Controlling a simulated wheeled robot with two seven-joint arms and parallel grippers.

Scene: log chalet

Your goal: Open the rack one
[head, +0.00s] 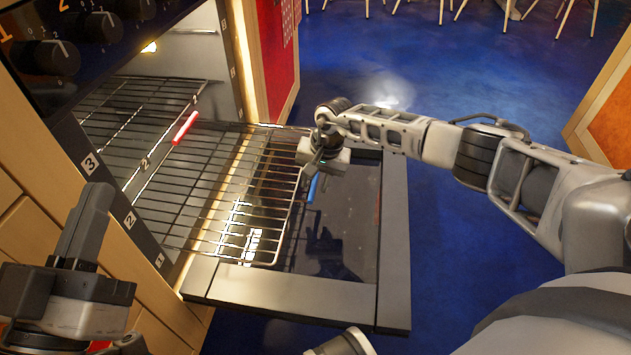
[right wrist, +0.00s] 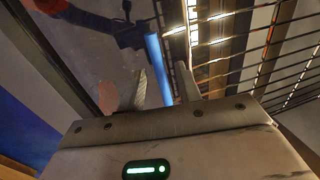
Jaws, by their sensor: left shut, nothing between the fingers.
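The pulled-out wire rack (head: 225,215) extends from the oven over its lowered door; a blue piece (head: 312,187) is at its front edge. A second rack (head: 140,105) with a red piece (head: 185,127) on its front bar sits further in. My right gripper (head: 314,167) is at the front edge of the extended rack, by the blue piece. In the right wrist view its fingers (right wrist: 163,88) stand apart with the blue piece (right wrist: 157,65) between or just beyond them; contact is unclear. My left gripper (head: 92,200) is shut and empty at the lower left.
The oven door (head: 395,245) lies open, flat below the extended rack. Labels 1, 2 and 3 mark the oven's near side, with black knobs (head: 55,57) above. Blue floor (head: 450,85) is clear beyond; chair legs show at the top.

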